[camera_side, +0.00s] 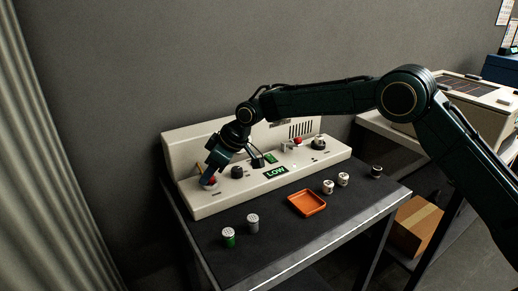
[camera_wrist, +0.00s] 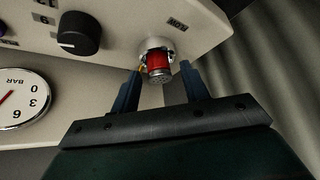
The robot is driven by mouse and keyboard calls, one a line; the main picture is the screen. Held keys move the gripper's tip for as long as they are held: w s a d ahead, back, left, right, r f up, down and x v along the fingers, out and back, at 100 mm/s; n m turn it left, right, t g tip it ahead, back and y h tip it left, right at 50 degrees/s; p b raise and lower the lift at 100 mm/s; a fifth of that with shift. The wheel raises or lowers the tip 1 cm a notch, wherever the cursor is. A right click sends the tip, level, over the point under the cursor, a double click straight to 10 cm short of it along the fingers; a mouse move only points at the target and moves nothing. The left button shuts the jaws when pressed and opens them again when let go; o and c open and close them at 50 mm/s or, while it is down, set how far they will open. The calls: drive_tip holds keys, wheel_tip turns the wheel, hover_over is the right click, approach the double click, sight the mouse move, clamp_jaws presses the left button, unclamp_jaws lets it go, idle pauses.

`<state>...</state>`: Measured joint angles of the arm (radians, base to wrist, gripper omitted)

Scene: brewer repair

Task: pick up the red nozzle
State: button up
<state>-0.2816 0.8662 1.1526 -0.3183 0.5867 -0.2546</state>
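The red nozzle (camera_wrist: 158,63) is a short red cylinder with a grey perforated end face, seated in a round pale socket on the cream panel in the wrist view. In the side view a little of its red (camera_side: 211,181) shows at the panel's left end, mostly hidden by my gripper. My gripper (camera_side: 211,170) is at the nozzle, pointing at the panel. In the wrist view its two blue fingers (camera_wrist: 161,70) are apart, one on each side of the nozzle, with gaps visible. Whether either finger touches it further in cannot be told.
The cream brewer panel (camera_side: 240,190) carries a black knob (camera_side: 237,172), a green LOW display (camera_side: 276,172) and a red part (camera_side: 297,141). An orange tray (camera_side: 322,207) lies on the dark table. Green (camera_side: 228,237) and grey (camera_side: 252,222) nozzles stand left; white pieces (camera_side: 328,187) stand right.

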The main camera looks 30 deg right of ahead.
clamp_jaws()
wheel_tip(320, 180, up, 10)
idle(0.7)
idle(0.4)
